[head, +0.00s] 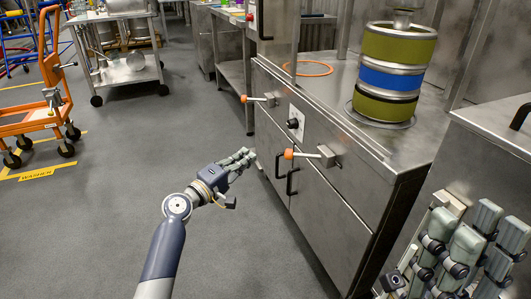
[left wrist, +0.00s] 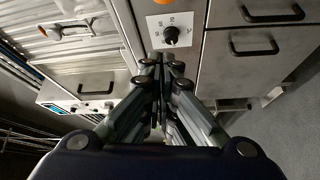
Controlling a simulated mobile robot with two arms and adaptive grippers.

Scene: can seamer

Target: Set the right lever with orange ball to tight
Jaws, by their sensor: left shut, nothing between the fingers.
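The right lever (head: 305,155) with an orange ball (head: 288,154) sticks out from the steel cabinet front, from a metal block at its right end. Its setting cannot be read. My left gripper (head: 243,157) is shut and empty, left of that ball and apart from it. In the left wrist view its fingers (left wrist: 165,70) point toward a black dial (left wrist: 171,36) on a white plate.
A second orange-ball lever (head: 257,99) sits farther along the cabinet (head: 330,220), beyond the black knob (head: 293,123). Black door handles (head: 291,182) stick out below. The grey floor (head: 90,220) to the left is clear.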

